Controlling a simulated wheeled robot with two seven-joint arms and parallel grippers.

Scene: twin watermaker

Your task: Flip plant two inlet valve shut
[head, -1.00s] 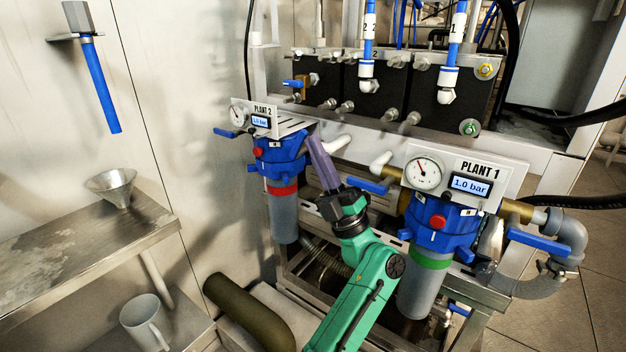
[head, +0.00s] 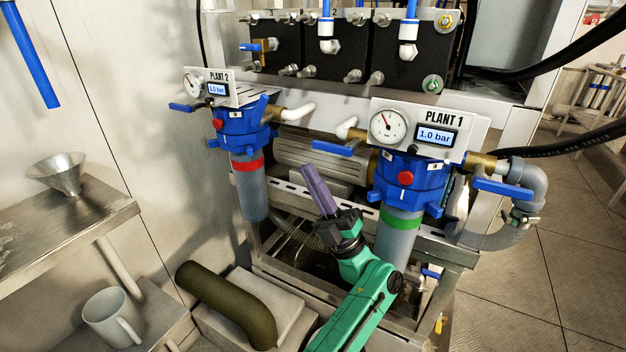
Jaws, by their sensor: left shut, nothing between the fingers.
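The plant 2 filter unit (head: 240,123) stands at the left, with a blue head, red band and grey bowl. One blue valve lever (head: 186,107) sticks out level at its left side. A second blue lever (head: 258,108) at its right side is tilted upward, near a brass fitting and white pipe. The small labels on the head are too small to read, so I cannot tell which lever is the inlet. My left gripper (head: 307,169) is shut and empty, its purple fingers pointing up, below and right of plant 2, apart from both levers. My right gripper is out of view.
The plant 1 unit (head: 410,182) stands close right of my gripper, with level blue levers at its left (head: 335,148) and right (head: 503,187). A ribbed motor (head: 320,158) sits behind the fingers. An olive pipe (head: 228,300) and steel shelf (head: 60,225) are at left.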

